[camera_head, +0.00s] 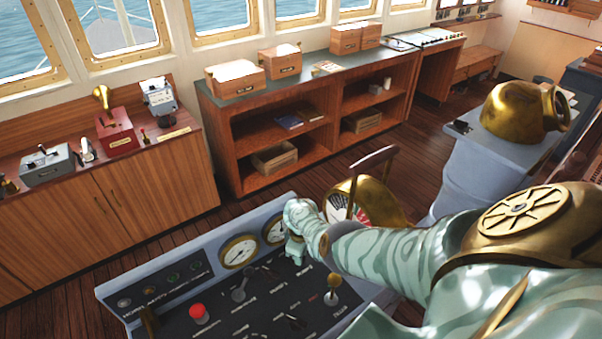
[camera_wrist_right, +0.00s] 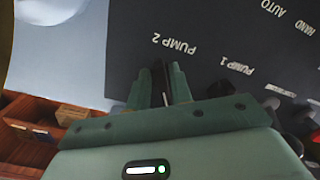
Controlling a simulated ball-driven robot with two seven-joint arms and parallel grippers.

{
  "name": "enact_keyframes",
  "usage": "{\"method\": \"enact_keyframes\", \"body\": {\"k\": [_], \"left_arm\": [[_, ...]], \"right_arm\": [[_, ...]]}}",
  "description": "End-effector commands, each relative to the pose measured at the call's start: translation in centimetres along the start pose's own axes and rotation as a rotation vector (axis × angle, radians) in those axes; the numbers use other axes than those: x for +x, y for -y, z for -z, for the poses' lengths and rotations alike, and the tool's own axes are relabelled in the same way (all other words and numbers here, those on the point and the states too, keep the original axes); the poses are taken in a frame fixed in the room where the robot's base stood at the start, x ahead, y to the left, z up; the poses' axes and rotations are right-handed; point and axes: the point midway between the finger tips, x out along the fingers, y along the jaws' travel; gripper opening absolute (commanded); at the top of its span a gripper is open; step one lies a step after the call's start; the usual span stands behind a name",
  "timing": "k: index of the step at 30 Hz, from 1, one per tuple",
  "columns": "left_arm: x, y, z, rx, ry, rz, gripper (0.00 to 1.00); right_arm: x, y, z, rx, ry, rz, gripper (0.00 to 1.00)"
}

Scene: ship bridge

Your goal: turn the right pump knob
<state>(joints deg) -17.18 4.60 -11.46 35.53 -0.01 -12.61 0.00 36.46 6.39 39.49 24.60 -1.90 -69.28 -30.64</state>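The control panel (camera_head: 225,295) is a dark slanted board in a grey frame. My right gripper (camera_head: 294,250) is down at its far right part, beside the gauges, and my arm hides much of that side. In the right wrist view my gripper (camera_wrist_right: 162,80) points at the panel next to the upside-down "PUMP 2" label. Its two green fingers stand close together around a narrow dark piece, which looks like the right pump knob (camera_wrist_right: 159,82). Most of the knob is hidden between the fingers. My left gripper is not in view.
A brass engine telegraph (camera_head: 368,203) is just beyond my right forearm. Wooden cabinets line the windows, with open floor in between.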

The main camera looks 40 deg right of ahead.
Motion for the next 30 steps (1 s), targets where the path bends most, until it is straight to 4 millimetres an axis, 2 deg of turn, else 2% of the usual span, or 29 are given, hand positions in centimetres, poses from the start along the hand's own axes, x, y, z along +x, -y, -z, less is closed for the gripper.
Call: {"method": "enact_keyframes", "body": {"k": [9,13,17,21,26,30], "left_arm": [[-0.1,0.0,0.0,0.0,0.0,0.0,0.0],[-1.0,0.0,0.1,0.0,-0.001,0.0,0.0],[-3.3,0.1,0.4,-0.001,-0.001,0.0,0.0],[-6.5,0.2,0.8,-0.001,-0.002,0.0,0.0],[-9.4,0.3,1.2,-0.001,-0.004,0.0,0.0],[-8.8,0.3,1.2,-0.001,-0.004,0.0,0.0]], "right_arm": [[0.0,0.0,0.0,0.001,0.001,0.001,0.34],[-1.1,0.1,0.0,0.001,0.001,0.001,0.34],[-3.6,0.0,-0.1,0.002,0.001,0.0,0.34],[-7.7,0.0,0.1,0.002,-0.001,-0.001,0.34],[-12.2,0.0,0.1,0.001,-0.001,-0.002,0.34],[-13.8,0.1,0.1,0.001,-0.002,0.0,0.34]]}}
